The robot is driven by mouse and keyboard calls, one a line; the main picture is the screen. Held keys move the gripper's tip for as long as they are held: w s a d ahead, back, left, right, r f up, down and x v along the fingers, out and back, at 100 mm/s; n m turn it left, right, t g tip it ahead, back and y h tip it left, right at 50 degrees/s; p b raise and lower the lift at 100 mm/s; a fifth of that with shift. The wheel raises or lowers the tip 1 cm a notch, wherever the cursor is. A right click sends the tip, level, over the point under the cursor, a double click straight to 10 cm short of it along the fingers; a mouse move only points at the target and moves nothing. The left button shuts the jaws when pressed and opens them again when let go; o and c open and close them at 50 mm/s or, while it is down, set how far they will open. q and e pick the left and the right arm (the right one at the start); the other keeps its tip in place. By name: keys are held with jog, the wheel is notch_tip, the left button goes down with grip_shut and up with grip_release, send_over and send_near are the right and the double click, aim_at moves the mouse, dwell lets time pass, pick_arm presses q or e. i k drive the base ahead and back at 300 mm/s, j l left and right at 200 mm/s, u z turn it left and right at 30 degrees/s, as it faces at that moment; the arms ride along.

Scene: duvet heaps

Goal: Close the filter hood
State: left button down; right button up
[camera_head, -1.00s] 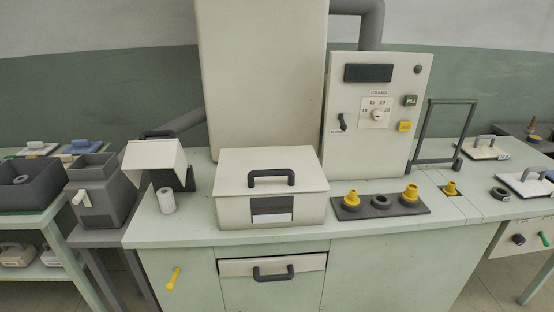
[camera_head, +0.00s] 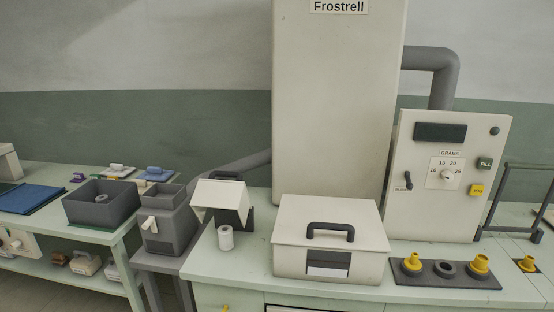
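A small cream hood (camera_head: 217,195) tilts over a dark grey body (camera_head: 246,213) near the left end of the pale green worktop. It looks raised, with its sloped cover pointing left and front; I take it for the filter hood. A white cylinder (camera_head: 225,238) stands just in front of it. To its right is a cream box (camera_head: 300,260) with a dark handle on its lid, which looks shut. Neither of my grippers is in view.
A grey hopper-like bin (camera_head: 168,220) stands left of the worktop. A dark open box (camera_head: 100,205) is on the left bench. A tall cream cabinet (camera_head: 338,110) and control panel (camera_head: 440,215) stand behind. Yellow-fitted sockets (camera_head: 445,275) line the front right.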

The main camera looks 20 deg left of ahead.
aim_at(210, 192)
jog(key=i+j, duration=0.1)
jog(key=j, duration=1.1)
jog(key=i+j+z, duration=0.1)
jog(key=j, duration=1.1)
